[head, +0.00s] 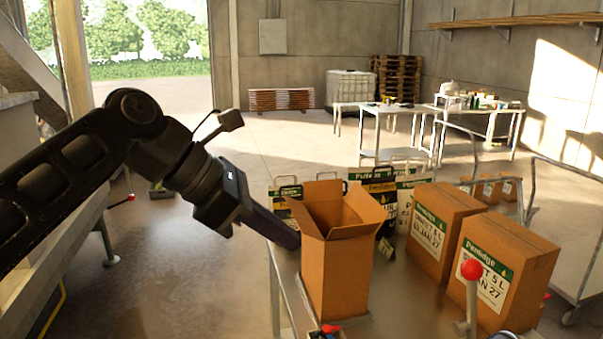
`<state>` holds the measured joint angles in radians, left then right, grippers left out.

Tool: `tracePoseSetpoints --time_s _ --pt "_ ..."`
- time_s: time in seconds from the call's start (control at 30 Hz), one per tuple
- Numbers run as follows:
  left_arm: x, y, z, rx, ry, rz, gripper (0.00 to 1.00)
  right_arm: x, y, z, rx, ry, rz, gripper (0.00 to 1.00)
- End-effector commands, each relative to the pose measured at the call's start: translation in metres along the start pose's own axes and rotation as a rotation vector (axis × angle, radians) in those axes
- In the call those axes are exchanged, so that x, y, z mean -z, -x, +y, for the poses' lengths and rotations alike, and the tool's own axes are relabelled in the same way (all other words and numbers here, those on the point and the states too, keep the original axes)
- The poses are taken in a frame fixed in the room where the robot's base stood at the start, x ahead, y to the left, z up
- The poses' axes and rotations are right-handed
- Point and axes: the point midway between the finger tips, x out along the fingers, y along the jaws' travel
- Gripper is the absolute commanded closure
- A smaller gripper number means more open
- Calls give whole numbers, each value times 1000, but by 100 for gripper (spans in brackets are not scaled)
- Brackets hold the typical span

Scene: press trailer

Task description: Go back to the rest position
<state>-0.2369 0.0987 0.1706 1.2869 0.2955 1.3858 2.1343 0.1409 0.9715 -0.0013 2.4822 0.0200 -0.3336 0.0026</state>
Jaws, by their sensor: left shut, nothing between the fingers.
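My left arm comes in from the left. Its black gripper (290,238) points down to the right and is shut and empty. The fingertips are just left of an open cardboard box (335,275), close to its upper left side; I cannot tell whether they touch it. The box stands upright with its flaps up, on a metal table (290,290). My right gripper is not in view.
Two closed cardboard boxes (441,232) (497,270) stand to the right, behind a red-knobbed lever (471,270). Several printed bags (380,185) stand behind the open box. A metal structure (60,240) is at left. Open floor (170,270) lies between it and the table.

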Motion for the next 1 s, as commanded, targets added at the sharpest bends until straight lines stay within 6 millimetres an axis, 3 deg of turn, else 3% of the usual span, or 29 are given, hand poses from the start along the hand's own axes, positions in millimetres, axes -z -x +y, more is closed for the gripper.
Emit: tracePoseSetpoints --time_s 0.37,0.47,0.57,0.67,0.8,0.9,1.0 --pt "-12 -14 43 -182 -371 -40 100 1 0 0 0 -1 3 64" --pt "-6 -33 62 -246 -519 -19 100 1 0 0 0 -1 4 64" --pt "14 -69 85 -302 -692 32 100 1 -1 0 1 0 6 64" --pt "56 -120 109 -336 -888 123 100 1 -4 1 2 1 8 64" --pt "141 -202 125 -320 -1156 273 100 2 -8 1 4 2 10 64" --pt "207 -253 118 -267 -1319 366 100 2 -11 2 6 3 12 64" --pt "273 -298 98 -190 -1463 436 100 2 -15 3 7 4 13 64"
